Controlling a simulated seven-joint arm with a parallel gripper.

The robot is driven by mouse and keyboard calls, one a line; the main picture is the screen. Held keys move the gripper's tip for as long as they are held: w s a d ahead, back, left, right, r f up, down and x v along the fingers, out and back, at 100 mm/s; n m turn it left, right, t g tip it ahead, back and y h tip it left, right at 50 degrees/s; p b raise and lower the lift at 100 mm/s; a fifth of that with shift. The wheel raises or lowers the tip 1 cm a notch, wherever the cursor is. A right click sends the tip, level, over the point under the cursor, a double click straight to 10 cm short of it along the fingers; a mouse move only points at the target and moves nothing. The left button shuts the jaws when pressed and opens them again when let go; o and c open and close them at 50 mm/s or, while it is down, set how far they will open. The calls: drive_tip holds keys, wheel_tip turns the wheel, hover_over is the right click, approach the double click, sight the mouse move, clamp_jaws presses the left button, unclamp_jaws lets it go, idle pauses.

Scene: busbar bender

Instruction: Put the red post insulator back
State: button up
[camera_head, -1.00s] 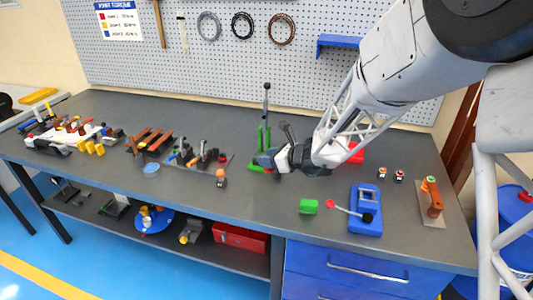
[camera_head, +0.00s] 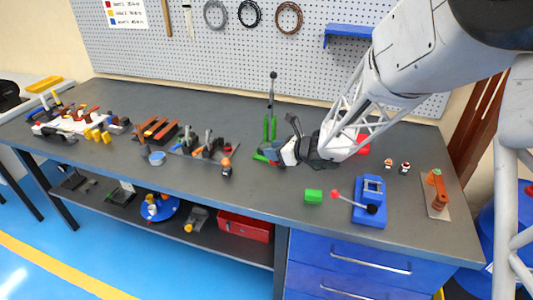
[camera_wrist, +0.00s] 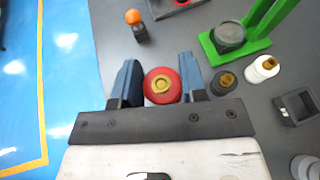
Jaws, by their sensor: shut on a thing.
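The red post insulator (camera_wrist: 162,86) is round with a brass-coloured centre. In the wrist view it sits between the two blue fingers of my gripper (camera_wrist: 160,82), which is shut on it. The wrist view shows a black insulator (camera_wrist: 224,82) and a white insulator (camera_wrist: 263,68), both with brass-coloured centres, standing to the right of my gripper.
An orange-topped black piece (camera_wrist: 134,20) stands ahead and left in the wrist view. A dark open box (camera_wrist: 297,106) is at the right.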

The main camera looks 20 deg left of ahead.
drive_tip(key=s+a+f+n+g, duration=0.4)
drive_tip(key=s+a+g, duration=0.1)
drive_tip(key=s, duration=0.3)
drive_tip(key=shift+a, duration=0.35)
drive_tip(key=shift+w+a, duration=0.1)
drive_tip(key=shift+w, duration=0.1)
drive_tip(key=w+a, duration=0.3)
drive_tip(key=w, duration=0.1)
drive_tip(key=w+a+f, duration=0.1)
drive_tip(key=w+a, duration=0.2)
drive_tip(key=w, duration=0.1)
drive_tip(key=w+a, duration=0.3)
drive_tip(key=w, duration=0.1)
drive_tip(key=shift+w+a+f, duration=0.2)
drive_tip(key=shift+w+a, duration=0.05)
drive_tip(key=shift+f, duration=1.8)
drive_tip(key=o, duration=1.1)
drive_tip(key=shift+f, duration=0.15)
drive_tip(key=shift+c, duration=0.2)
